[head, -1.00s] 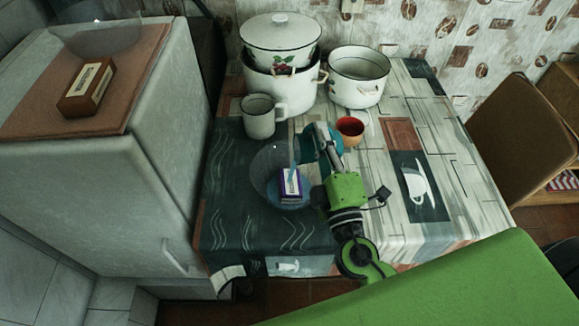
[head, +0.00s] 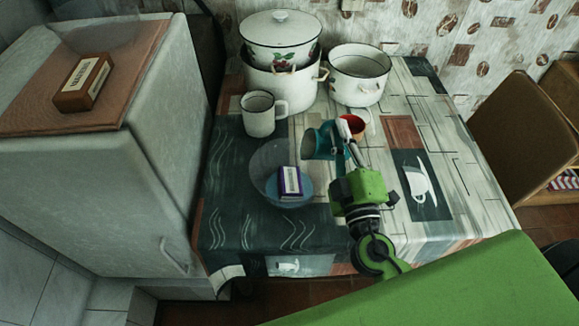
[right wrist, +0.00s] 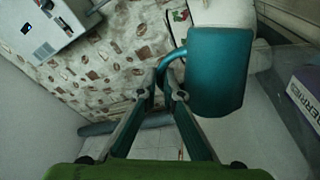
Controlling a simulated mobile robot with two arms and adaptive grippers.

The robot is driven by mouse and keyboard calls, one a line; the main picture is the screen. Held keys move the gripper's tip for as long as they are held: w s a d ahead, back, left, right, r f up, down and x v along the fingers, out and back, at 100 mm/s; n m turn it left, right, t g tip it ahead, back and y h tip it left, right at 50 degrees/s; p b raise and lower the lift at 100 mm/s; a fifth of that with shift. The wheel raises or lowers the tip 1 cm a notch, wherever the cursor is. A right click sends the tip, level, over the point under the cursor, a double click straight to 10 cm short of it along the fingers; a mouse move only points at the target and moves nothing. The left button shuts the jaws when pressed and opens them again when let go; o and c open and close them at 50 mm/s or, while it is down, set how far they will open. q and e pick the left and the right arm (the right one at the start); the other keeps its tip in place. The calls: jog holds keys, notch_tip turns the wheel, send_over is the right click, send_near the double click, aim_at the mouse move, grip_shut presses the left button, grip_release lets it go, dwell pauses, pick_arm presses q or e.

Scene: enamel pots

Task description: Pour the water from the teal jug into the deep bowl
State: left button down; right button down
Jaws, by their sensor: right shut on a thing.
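The teal jug (head: 325,142) is held tilted above the table, its mouth towards the left, right of the deep bowl. In the right wrist view the jug (right wrist: 222,75) hangs beyond the fingers. My right gripper (head: 346,135) is shut on its handle; the fingers (right wrist: 172,85) show there too. The deep bowl (head: 264,165) is clear glass and stands on the dark part of the cloth, with a bluish tint like water low in it. A purple and white carton (head: 291,182) shows within its outline; I cannot tell whether inside or behind. My left gripper is not in view.
A white mug (head: 258,117), stacked enamel pots (head: 281,75) and an open white pot (head: 359,80) stand at the back. A red cup (head: 353,126) is close behind the jug. The table's right side is clear. A fridge (head: 165,120) stands on the left.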

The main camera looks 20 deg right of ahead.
jog(key=shift+d+m+h+b, duration=0.3)
jog(key=shift+d+m+b, duration=0.15)
jog(key=shift+m, duration=0.35)
jog(key=shift+d+r+m+b, duration=0.15)
jog(key=shift+d+m, duration=0.15)
jog(key=shift+m, duration=0.25)
jog(key=shift+d+m+b, duration=0.15)
jog(key=shift+d+m, duration=0.15)
jog(key=shift+m, duration=0.25)
jog(key=shift+s+d+r+m+g+h, duration=0.1)
jog(key=shift+d+m+g+h, duration=0.3)
jog(key=shift+m, duration=0.7)
jog(key=d+f+m+g+p, duration=0.1)
jog(key=d+f+m+p, duration=0.1)
jog(key=d+f+m, duration=0.2)
jog(key=shift+s+d+m+g, duration=0.25)
jog(key=shift+d+m, duration=1.3)
jog(key=shift+m, duration=0.95)
